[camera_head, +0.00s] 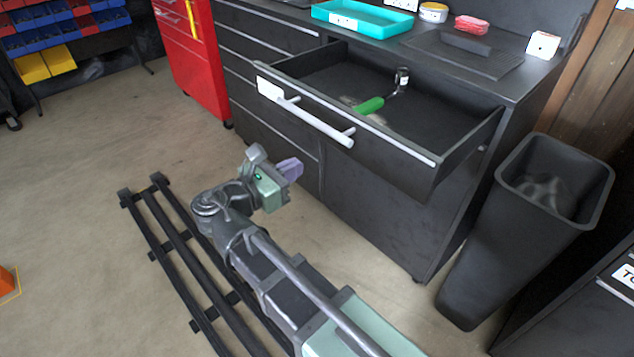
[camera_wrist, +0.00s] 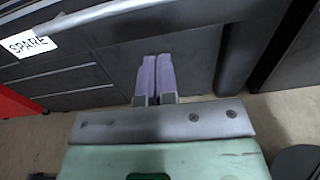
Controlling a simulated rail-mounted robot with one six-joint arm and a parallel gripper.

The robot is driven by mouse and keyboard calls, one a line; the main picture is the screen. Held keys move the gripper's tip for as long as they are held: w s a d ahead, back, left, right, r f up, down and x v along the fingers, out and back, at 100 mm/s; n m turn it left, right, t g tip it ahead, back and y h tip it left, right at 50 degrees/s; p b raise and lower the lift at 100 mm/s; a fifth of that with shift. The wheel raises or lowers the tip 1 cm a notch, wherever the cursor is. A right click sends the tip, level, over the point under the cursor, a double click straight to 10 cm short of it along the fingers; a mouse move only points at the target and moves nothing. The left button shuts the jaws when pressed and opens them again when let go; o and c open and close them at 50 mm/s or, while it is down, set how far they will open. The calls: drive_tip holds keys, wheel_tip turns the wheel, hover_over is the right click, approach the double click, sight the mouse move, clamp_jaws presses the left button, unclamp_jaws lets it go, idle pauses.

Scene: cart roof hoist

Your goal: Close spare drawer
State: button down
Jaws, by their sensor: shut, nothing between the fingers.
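The spare drawer (camera_head: 345,110) is a dark drawer pulled out of the black cabinet, with a pale bar handle (camera_head: 315,122) on its front. A white label reading SPARE (camera_wrist: 28,44) shows on its front in the wrist view. A green-handled tool (camera_head: 370,105) lies inside the drawer. My gripper (camera_head: 292,168) is below and in front of the drawer front, apart from the handle. Its purple fingers (camera_wrist: 157,78) are together and empty in the wrist view, with the cabinet's lower front beyond them.
The cabinet top holds a teal tray (camera_head: 368,18), a round tin (camera_head: 433,12) and a red item (camera_head: 472,24). A black bin (camera_head: 520,230) stands right of the cabinet. A red tool cabinet (camera_head: 195,60) stands left. Open floor lies at the left.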

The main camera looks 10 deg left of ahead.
drive_tip(key=x, duration=1.3)
drive_tip(key=shift+w+n+p, duration=0.3)
